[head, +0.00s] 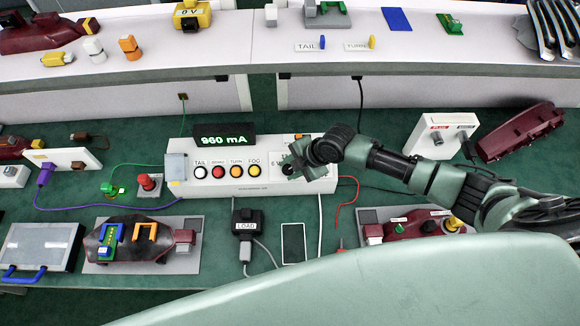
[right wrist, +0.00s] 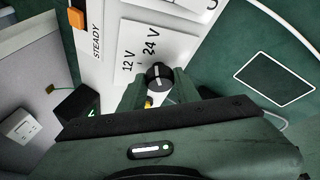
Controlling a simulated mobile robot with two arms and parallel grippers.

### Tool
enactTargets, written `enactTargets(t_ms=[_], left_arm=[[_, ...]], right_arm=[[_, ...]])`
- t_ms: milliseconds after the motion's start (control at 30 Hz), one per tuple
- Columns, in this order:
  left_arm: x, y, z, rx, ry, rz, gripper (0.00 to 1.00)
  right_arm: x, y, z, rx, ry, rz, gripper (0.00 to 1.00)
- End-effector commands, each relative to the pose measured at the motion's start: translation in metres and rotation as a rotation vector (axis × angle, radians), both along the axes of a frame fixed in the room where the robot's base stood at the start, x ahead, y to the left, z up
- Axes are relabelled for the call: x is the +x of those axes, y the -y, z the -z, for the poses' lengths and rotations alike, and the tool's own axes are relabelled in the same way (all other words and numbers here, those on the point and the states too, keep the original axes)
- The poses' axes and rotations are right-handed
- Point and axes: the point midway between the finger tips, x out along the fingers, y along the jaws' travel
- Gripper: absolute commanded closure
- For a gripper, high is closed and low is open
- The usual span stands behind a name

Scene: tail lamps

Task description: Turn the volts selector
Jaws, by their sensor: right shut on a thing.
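The volts selector is a black knob with a light pointer line (right wrist: 159,72) on a white panel, beside the printed marks 12 V and 24 V. My right gripper (right wrist: 158,88) is shut on this knob, with one finger on each side of it. In the head view, my right gripper (head: 294,166) reaches in from the right to the right part of the white test box (head: 225,189) and hides the knob. I cannot tell for certain which mark the pointer is at. My left gripper is not in view.
The box's display (head: 224,139) reads 960 mA. An orange switch (right wrist: 76,17) by the word STEADY is near the knob. A black LOAD block (head: 247,222) and a dark-screened tablet (head: 294,243) lie in front. A white shelf (head: 250,52) runs behind.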

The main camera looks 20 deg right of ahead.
Motion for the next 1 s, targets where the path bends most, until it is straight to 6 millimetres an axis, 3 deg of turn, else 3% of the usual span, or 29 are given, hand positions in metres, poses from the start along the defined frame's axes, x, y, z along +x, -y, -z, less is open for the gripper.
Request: enactTargets(t_ms=[500, 533, 600, 1000], left_arm=[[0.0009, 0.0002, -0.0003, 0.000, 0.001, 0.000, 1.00], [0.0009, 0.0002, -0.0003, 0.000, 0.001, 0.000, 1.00], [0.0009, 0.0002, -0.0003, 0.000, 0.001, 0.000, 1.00], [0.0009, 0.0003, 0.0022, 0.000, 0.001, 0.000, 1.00]], right_arm=[[0.0023, 0.0019, -0.0016, 0.007, 0.008, 0.019, 1.00], [0.0022, 0.0019, -0.0015, 0.007, 0.008, 0.019, 0.60], [0.0020, 0.0017, -0.0013, 0.007, 0.007, 0.019, 0.46], [-0.0015, 0.0045, -0.0053, 0.006, 0.006, 0.016, 0.46]])
